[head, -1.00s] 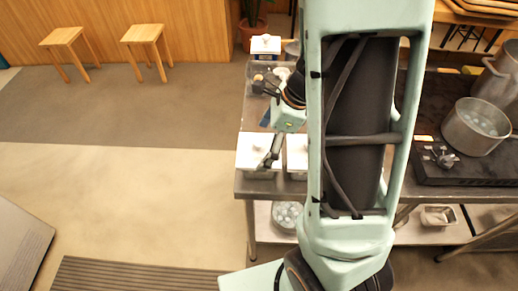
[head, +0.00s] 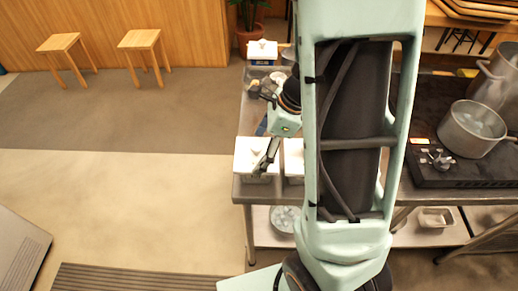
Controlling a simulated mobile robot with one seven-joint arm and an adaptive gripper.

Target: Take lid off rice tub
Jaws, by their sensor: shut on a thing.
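A tub with a white lid (head: 246,148) stands at the left front corner of the metal table, its grey side showing below the lid. My gripper (head: 261,170) reaches down over the right part of this lid and is shut on it, probably at its handle. The fingertips are small and dark, so the exact grip is unclear. The lid appears level and on or very close to the tub; I cannot tell if there is a gap. A second white-lidded tub (head: 293,158) stands just to the right, partly hidden by my arm. The contents of both are hidden.
Another white-lidded container (head: 262,50) stands at the table's far end, with small dishes near it. A pot (head: 473,129) sits on a dark stove (head: 450,172) at right. The metal table's (head: 241,195) left edge is close to the tub; open floor lies beyond.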

